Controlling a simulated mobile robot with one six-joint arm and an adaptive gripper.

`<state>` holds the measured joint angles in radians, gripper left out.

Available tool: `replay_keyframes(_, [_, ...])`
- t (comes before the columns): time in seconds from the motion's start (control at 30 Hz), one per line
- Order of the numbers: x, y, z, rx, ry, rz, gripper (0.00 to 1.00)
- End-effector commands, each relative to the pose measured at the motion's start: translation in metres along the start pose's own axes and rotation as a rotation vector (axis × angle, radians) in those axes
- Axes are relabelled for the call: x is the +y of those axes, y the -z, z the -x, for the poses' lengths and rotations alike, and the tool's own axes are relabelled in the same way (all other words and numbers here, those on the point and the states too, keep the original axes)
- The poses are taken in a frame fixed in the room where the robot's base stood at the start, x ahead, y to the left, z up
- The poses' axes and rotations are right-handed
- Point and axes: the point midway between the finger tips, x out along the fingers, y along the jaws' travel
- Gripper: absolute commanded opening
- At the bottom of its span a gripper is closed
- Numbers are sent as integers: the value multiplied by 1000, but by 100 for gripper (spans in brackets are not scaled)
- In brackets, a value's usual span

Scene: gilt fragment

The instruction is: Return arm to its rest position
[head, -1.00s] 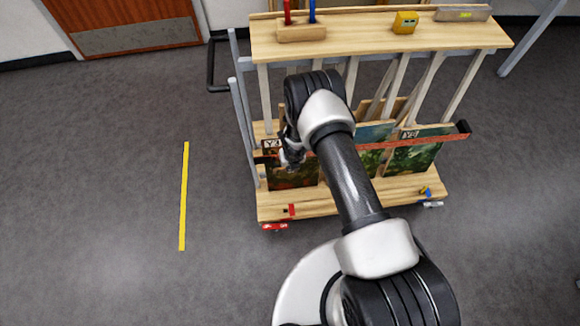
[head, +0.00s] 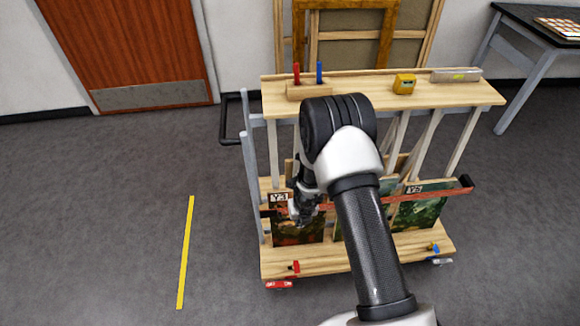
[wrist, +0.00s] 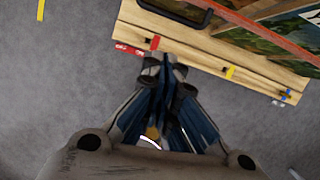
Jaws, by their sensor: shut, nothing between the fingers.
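My gripper (head: 305,212) hangs at the front left of a wooden cart in the head view, in front of the painting marked Y3 (head: 290,232). In the wrist view my gripper (wrist: 165,62) has its fingers together with nothing between them. The fingertips point towards the cart's lower shelf edge (wrist: 200,50), with grey floor below them. My arm reaches up from the bottom of the head view and hides the middle of the cart.
The cart's top shelf (head: 370,97) carries a pen block (head: 308,90), a yellow tape measure (head: 404,84) and a grey bar (head: 456,75). A red rail (head: 450,193) crosses the paintings. A yellow floor line (head: 185,252) lies left on open floor. A dark table (head: 535,30) stands right.

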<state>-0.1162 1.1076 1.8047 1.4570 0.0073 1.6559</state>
Motion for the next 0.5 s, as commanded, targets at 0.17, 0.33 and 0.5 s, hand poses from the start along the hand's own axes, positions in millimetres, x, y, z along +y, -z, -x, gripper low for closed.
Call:
replay_keyframes(0.17, [0, -1, 1, -2, -2, 5, 0])
replay_keyframes(0.33, [8, -30, 41, -63, -39, 155, 0])
replay_keyframes(0.5, [25, -69, 139, -192, -95, 546, 0])
